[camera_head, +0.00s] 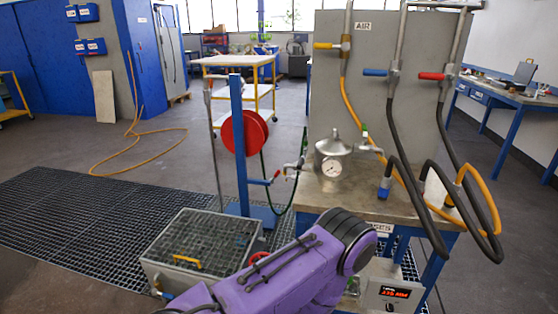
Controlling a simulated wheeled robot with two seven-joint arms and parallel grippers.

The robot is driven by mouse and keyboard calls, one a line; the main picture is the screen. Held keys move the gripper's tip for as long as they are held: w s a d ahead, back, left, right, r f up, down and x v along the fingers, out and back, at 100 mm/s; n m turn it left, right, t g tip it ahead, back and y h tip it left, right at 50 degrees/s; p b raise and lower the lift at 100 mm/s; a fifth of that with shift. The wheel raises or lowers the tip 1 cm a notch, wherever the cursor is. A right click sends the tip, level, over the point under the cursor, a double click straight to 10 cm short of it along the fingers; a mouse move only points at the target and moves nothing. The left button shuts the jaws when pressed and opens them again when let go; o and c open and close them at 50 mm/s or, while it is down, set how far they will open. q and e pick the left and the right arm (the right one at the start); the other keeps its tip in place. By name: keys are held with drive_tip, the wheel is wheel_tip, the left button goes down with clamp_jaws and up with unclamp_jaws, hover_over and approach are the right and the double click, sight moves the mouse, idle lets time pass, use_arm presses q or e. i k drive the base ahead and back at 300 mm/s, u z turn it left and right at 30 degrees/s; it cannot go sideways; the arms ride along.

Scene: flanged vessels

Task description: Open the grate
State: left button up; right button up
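A grey box with a metal grate on top (207,237) stands on the floor at the lower middle. The grate lies flat and closed on the box. A yellow handle (187,261) is on the near side of the box. My purple arm comes up from the bottom edge, just right of the box, and covers its lower right part. Neither of my grippers shows in this view.
A bench (375,208) with a metal vessel (332,157), hoses and a grey panel (375,80) stands to the right. A blue post with a red reel (245,132) stands behind the box. Dark floor grating (75,215) extends left, clear except for a yellow hose (132,133) beyond it.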

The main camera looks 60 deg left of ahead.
sight(142, 259)
drive_tip(key=u, duration=2.45)
drive_tip(key=k, duration=0.45)
drive_tip(key=u, duration=0.45)
drive_tip(key=i, duration=0.95)
drive_tip(key=z, duration=1)
drive_tip(key=i, duration=0.35)
drive_tip(key=z, duration=0.35)
